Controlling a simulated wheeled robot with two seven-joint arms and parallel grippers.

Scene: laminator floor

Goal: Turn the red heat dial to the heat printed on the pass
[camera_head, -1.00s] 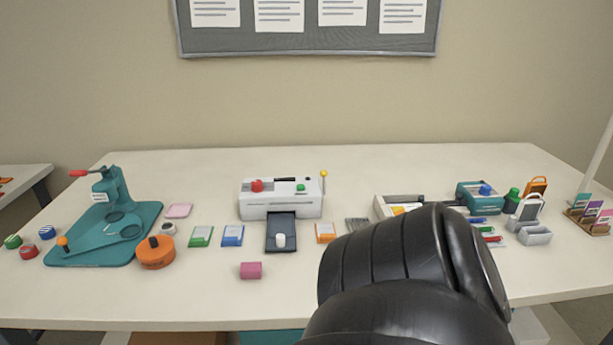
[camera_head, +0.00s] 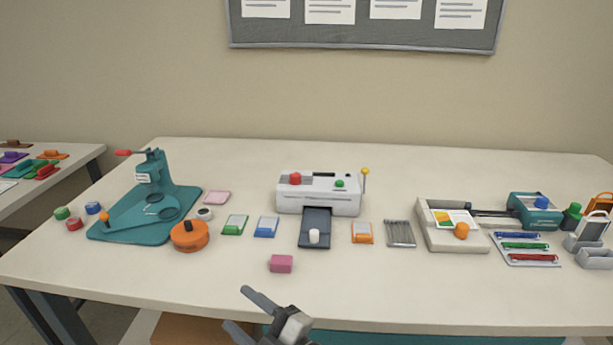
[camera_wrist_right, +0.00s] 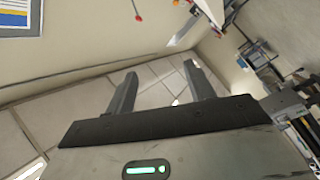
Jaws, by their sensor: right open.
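The red heat dial (camera_head: 295,179) sits on the top left of the white laminator (camera_head: 318,199), which stands at the middle of the table. Its setting is too small to read. A green knob (camera_head: 340,184) sits to its right. A card with coloured print (camera_head: 447,218) lies in a beige tray at the right; I cannot tell whether it is the pass, and no heat print is readable. My right gripper (camera_head: 244,309) is open and empty at the table's front edge, well short of the dial. Its open fingers also show in the right wrist view (camera_wrist_right: 161,84). My left gripper is not in view.
A teal press (camera_head: 145,205) and an orange round container (camera_head: 190,236) stand left. A pink block (camera_head: 281,264) lies between my right gripper and the laminator. A yellow-tipped lever (camera_head: 364,183) rises at the laminator's right end. The front strip of table is mostly clear.

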